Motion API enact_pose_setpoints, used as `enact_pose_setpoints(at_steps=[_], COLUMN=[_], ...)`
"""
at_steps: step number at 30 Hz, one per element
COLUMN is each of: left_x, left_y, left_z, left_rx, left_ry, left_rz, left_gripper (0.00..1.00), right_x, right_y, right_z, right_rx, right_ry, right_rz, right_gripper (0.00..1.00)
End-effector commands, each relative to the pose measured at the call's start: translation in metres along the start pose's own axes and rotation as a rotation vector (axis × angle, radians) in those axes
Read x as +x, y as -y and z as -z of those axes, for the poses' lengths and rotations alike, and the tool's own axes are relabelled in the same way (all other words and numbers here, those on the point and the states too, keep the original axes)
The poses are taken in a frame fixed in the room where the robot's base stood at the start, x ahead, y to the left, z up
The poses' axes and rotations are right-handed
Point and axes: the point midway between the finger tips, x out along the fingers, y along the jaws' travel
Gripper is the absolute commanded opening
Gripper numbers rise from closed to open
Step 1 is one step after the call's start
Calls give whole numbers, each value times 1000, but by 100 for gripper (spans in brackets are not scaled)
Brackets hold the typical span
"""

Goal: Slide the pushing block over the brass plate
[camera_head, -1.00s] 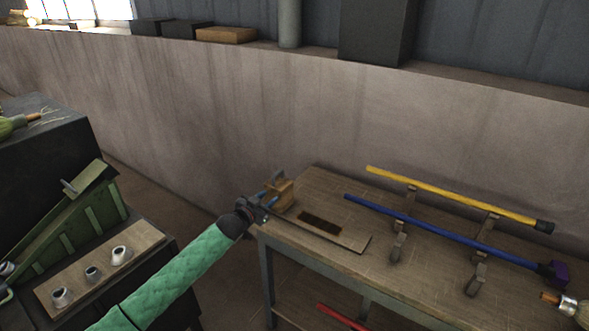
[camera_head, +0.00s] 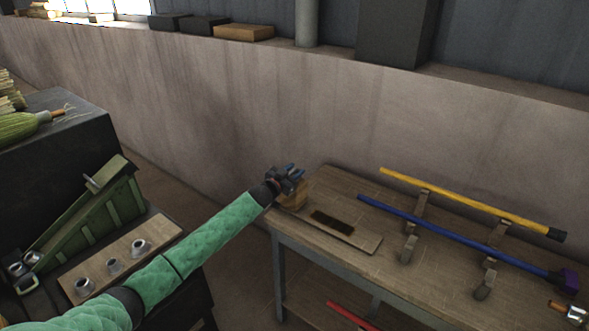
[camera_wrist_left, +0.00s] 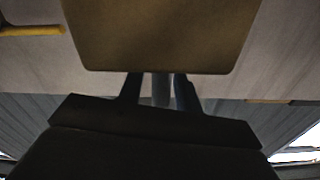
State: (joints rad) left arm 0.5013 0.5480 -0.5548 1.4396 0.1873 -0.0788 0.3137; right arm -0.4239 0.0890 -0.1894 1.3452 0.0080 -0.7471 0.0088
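The pushing block (camera_head: 292,196) is a light wooden block at the left end of a flat wooden board (camera_head: 362,241) on the table. A dark brown rectangular patch (camera_head: 332,222) lies on this board; no bright brass colour shows, so I cannot tell if it is the brass plate. My left gripper (camera_head: 293,173) is at the block's upper, far side, with its fingers apart. In the left wrist view a brown block face (camera_wrist_left: 160,35) hides the fingertips; background shows between the fingers (camera_wrist_left: 158,88). Contact is unclear.
A yellow pole (camera_head: 470,204) and a blue pole (camera_head: 460,238) rest on wooden holders to the right on the table (camera_head: 312,246). A wall (camera_head: 240,110) stands close behind. A green rack (camera_head: 95,215) and a board with metal cups (camera_head: 113,266) are at left.

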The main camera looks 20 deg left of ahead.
Motion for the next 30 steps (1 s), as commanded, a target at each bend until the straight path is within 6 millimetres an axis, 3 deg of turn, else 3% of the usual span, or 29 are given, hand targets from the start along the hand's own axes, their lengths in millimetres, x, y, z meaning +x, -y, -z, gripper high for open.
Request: enact_pose_setpoints(at_steps=[11,17,25,30], left_x=[5,5,5,5], left_y=[1,1,-2,-21], left_z=[0,0,0,3], left_rx=[1,1,0,-4], left_ry=[0,0,0,0], left_rz=[1,1,0,-1], left_gripper=[34,0,0,0], right_x=[4,4,4,4], right_y=[-1,-2,-2,-2], right_z=[-3,-4,-5,-4], right_rx=[-1,-1,-2,-2], right_ry=[-2,0,1,1], right_rz=[-2,-2,-3,-3], right_gripper=[36,36,36,36])
